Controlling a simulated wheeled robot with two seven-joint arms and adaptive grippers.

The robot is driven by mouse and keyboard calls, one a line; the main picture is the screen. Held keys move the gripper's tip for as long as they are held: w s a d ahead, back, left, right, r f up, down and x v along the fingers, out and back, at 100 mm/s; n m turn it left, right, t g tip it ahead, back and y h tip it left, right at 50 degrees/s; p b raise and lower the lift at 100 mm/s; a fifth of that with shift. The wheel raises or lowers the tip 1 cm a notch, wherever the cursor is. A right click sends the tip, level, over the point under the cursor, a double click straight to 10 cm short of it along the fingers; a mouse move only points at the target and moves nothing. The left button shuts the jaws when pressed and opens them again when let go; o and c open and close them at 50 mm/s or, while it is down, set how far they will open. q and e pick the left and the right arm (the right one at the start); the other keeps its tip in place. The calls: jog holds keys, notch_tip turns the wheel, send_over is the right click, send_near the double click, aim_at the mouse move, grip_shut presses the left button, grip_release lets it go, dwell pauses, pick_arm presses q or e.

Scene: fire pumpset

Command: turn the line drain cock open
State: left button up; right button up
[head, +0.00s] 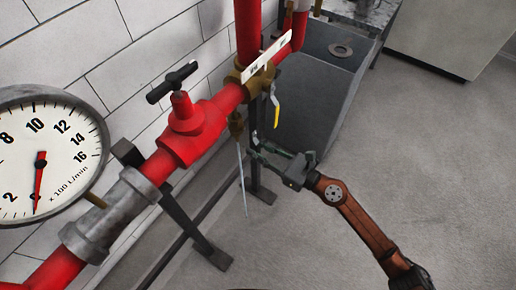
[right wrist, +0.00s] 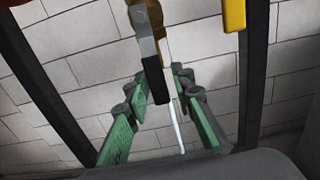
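A small brass cock (head: 236,122) hangs under the red pipe, with a thin pale tube running down from it. In the right wrist view the brass body (right wrist: 150,12) is at the top, with a grey lever with a black end (right wrist: 150,65) hanging down. My right gripper (head: 258,154) is below and to the right of the brass cock in the head view. In the right wrist view its green-padded fingers (right wrist: 162,92) are apart, with the lever end and pale tube appearing between them. I cannot tell whether they touch. My left gripper is not in view.
A yellow-handled lever (head: 275,111) hangs close beside the right gripper; it also shows in the right wrist view (right wrist: 234,15). A red valve with black T-handle (head: 173,82), a gauge (head: 45,150) and a grey trough (head: 310,105) surround it. Floor at right is clear.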

jog(key=shift+o, duration=0.9)
jog(key=shift+r, duration=0.1)
jog(key=shift+d, duration=0.1)
jog(key=v, duration=1.2)
